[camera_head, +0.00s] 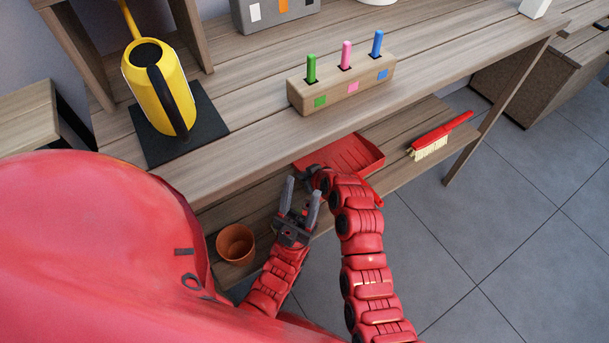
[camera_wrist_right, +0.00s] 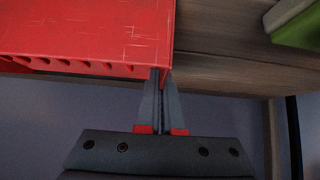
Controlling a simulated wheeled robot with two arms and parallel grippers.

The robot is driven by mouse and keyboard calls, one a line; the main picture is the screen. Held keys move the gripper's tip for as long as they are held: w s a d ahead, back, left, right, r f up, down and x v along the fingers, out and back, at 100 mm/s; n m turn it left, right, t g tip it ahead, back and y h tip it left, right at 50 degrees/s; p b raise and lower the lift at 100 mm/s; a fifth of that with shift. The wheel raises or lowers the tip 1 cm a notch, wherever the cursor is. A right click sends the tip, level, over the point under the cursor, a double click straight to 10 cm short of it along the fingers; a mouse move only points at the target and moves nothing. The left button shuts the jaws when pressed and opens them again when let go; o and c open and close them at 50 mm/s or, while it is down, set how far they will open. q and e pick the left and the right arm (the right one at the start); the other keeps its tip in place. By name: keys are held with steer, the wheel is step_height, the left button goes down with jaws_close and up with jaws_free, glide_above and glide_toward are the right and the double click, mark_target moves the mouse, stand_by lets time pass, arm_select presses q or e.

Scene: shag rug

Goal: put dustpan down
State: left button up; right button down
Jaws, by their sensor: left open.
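The red dustpan (camera_head: 345,155) is over the lower wooden shelf, under the front edge of the tabletop. I cannot tell whether its whole underside rests on the shelf. My right gripper (camera_head: 318,172) is at the dustpan's near left side, its fingers partly hidden by my own arm. In the right wrist view the fingers (camera_wrist_right: 161,88) are nearly together on the edge of the dustpan (camera_wrist_right: 90,30) at its corner. My left gripper (camera_head: 299,198) is open and empty, in front of the shelf, to the left of my right arm.
A red brush (camera_head: 440,136) lies on the lower shelf to the right. A terracotta pot (camera_head: 235,244) is at the shelf's left. On the tabletop are a yellow watering can (camera_head: 158,88) on a dark mat (camera_head: 207,120) and a wooden block (camera_head: 340,85) holding coloured markers.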

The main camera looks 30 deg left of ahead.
steer(key=shift+f, duration=0.1)
steer(key=c, duration=1.1)
jaws_free()
steer(key=shift+o, duration=0.2)
steer(key=shift+s+d+r, duration=0.1)
steer(key=shift+d+r, duration=0.15)
steer(key=shift+r, duration=0.25)
steer(key=p+v, duration=0.3)
steer(key=v, duration=0.8)
